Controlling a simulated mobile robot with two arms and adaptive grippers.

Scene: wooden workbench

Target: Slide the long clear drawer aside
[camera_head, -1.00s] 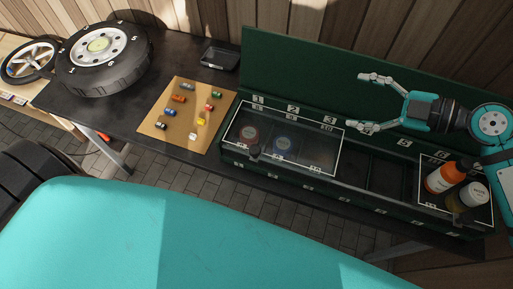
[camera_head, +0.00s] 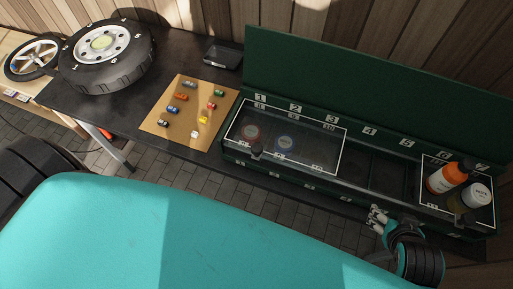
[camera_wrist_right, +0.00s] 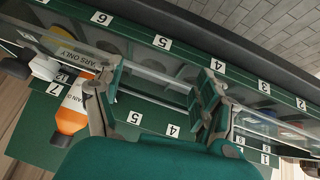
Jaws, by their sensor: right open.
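The long clear drawer (camera_head: 315,152), edged in white, lies over the left part of the green box (camera_head: 345,72), across compartments 1 to 3. A small dark knob (camera_head: 257,150) sits near its front left. Red and blue round things show through it. My right gripper (camera_head: 378,217) is at the box's front edge, right of the drawer and below the middle compartments. In the right wrist view its fingers (camera_wrist_right: 155,105) are spread apart with nothing between them. My left gripper is not in view.
A board with small coloured cars (camera_head: 185,135), a black tray (camera_head: 222,55) and a wheel (camera_head: 105,55) stand left of the box.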

